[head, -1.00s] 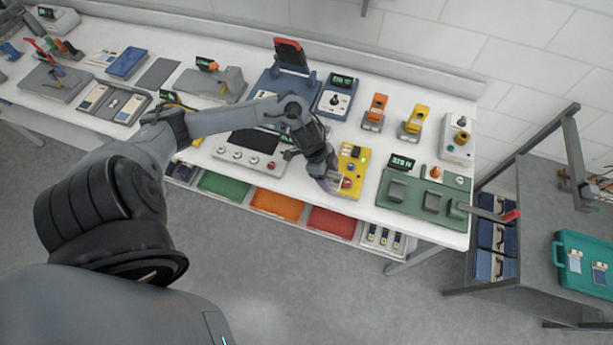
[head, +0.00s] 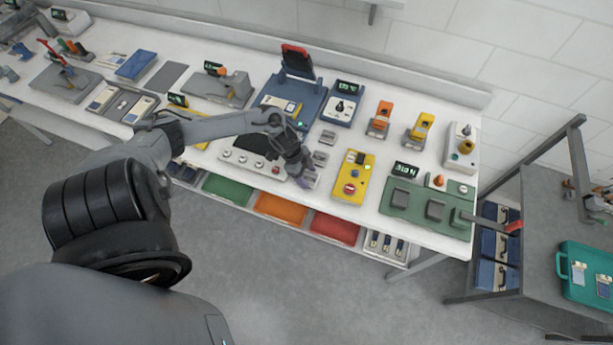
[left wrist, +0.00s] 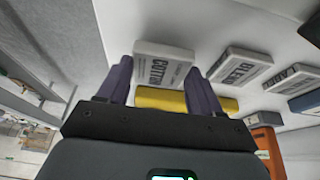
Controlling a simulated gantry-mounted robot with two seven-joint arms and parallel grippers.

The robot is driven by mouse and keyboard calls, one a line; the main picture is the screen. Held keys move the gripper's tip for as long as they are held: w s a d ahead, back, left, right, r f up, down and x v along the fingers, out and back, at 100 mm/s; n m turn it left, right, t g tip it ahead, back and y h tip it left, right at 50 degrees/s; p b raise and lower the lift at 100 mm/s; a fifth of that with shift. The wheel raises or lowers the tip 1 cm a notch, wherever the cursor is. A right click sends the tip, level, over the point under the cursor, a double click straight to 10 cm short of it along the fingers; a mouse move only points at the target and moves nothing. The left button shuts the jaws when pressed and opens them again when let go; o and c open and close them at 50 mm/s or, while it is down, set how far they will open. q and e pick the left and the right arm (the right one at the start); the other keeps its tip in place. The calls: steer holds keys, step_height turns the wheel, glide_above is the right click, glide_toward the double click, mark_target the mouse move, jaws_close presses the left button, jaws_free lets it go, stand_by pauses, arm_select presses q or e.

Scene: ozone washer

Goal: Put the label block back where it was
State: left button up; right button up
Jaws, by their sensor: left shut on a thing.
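The grey label block reading COTTON (left wrist: 163,66) sits between the two purple fingertips of my left gripper (left wrist: 158,78) in the left wrist view. The gripper is shut on it. In the head view my left gripper (head: 305,180) is low at the front of the white table, left of the yellow panel, and partly covers the block. Two other grey label blocks lie behind it in a row, a middle one (head: 320,158) and a far one (head: 327,137). In the wrist view one reads BLEND (left wrist: 240,67); the other (left wrist: 294,78) is hard to read. My right gripper is not in view.
The yellow panel (head: 354,178) with a red button lies just right of the blocks. A knobbed panel (head: 238,158) is close on the left. The blue stand (head: 304,112) is behind. The green panel (head: 424,208) is farther right. Coloured bins sit below the table's front edge.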

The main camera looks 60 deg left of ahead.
arm_select(q)
steer(key=shift+f, duration=0.8)
steer(key=shift+f, duration=0.1)
steer(key=shift+f, duration=0.15)
steer(key=o, duration=1.1)
